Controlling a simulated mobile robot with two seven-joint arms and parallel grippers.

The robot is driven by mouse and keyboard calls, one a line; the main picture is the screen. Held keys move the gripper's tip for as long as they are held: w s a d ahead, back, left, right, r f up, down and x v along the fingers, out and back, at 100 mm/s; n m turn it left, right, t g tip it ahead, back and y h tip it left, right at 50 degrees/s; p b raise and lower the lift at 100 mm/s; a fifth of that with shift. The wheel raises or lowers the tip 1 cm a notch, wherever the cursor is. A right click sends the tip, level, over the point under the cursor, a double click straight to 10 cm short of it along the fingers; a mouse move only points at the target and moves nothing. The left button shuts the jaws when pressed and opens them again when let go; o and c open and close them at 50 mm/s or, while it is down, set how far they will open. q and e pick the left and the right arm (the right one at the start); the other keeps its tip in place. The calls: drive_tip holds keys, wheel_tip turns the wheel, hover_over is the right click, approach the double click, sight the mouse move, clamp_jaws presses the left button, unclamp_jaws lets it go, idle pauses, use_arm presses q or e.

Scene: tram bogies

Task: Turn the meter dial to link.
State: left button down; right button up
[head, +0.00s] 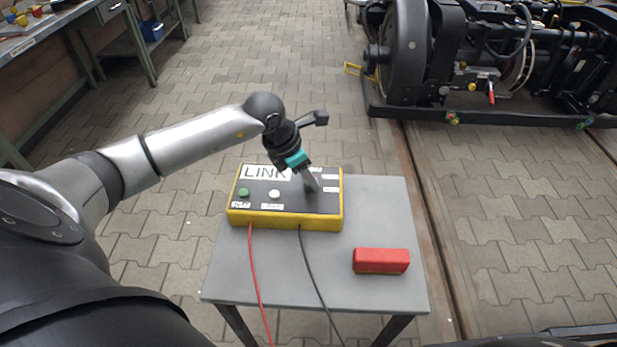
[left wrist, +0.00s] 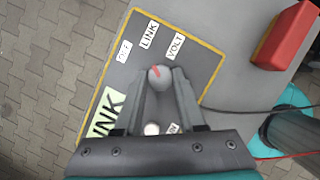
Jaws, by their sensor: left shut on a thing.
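The meter (head: 236,214) is a yellow-edged box with a dark grey top, lying on a small grey table; its top also shows in the left wrist view (left wrist: 205,68). Its round grey dial (left wrist: 159,79) has a red pointer mark. The mark points up and left, between the OFF label (left wrist: 124,50) and the LINK label (left wrist: 149,34); I cannot tell whether it lines up exactly with LINK. The VOLT label (left wrist: 176,46) is to the right. My left gripper (head: 315,187) reaches down from above, shut on the dial, which the fingers hide in the head view.
A red block (head: 381,261) lies on the grey table (head: 330,285), right of the meter. A red cable (head: 256,275) and a black cable (head: 313,270) hang from the meter's front. A workbench (head: 60,25) stands far left, a bogie (head: 450,70) behind right.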

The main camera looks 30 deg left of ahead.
use_arm(q)
drive_tip(key=shift+a+m, duration=0.1)
drive_tip(key=shift+m, duration=0.8)
use_arm(e)
drive_tip(key=shift+w+a+r, duration=0.1)
drive_tip(key=shift+w+r, duration=0.1)
drive_tip(key=shift+r, duration=0.35)
use_arm(q)
drive_tip(key=shift+h, duration=0.3)
use_arm(e)
drive_tip(key=shift+w+r, duration=0.15)
drive_tip(key=shift+r, duration=0.05)
use_arm(q)
drive_tip(key=c, duration=0.5)
unclamp_jaws()
use_arm(e)
drive_tip(key=shift+f, duration=0.1)
use_arm(q)
drive_tip(key=shift+r, duration=0.25)
drive_tip(key=p+v, duration=0.4)
drive_tip(key=v, duration=1)
drive_tip(key=shift+r, duration=0.4)
use_arm(e)
drive_tip(key=s+d+f, duration=0.3)
drive_tip(key=s+f, duration=0.2)
drive_tip(key=f, duration=0.3)
drive_tip(key=shift+d+f, duration=0.25)
drive_tip(key=shift+d, duration=0.05)
